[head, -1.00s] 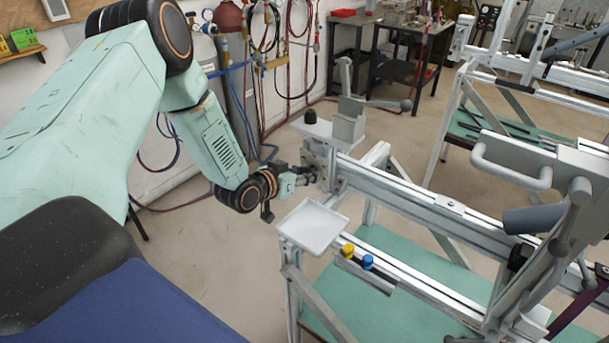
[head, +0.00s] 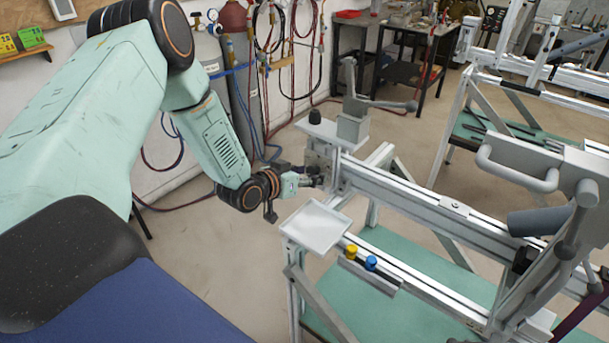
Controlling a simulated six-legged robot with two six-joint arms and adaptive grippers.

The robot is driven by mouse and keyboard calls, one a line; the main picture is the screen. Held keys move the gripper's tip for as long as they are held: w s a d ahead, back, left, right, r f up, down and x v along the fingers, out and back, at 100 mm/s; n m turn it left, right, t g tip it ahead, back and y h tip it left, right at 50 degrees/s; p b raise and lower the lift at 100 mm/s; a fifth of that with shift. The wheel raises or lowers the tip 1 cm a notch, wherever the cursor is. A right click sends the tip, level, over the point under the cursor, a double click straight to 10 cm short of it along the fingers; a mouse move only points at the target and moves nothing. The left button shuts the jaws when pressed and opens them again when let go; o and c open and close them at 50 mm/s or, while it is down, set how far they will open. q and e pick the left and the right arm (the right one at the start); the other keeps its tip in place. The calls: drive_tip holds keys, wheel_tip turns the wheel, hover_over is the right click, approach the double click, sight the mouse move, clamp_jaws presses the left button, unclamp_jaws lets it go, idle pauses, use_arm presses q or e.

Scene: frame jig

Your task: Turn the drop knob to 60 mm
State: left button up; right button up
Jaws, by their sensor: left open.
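The frame jig's aluminium beam (head: 430,212) runs from the middle of the head view to the lower right. At its near-left end is a metal end bracket (head: 322,158) with a plate above it carrying a black knob (head: 315,116). My left gripper (head: 313,178) reaches from the left to the face of this bracket, below the black knob. Its jaws are open; I cannot tell whether they touch anything. No scale or reading is legible, and any knob between the fingers is too small or hidden to make out. My right gripper is out of view.
A pale square tray (head: 314,228) sits just below my left gripper. A yellow knob (head: 351,251) and a blue knob (head: 370,262) stand on the lower rail. A lever clamp (head: 352,125) rises above the bracket. Gas cylinders and hoses stand behind my left arm.

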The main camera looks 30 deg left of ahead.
use_arm(q)
drive_tip(key=d+v, duration=0.1)
drive_tip(key=v, duration=0.6)
drive_tip(key=shift+a, duration=0.5)
drive_tip(key=shift+s, duration=0.2)
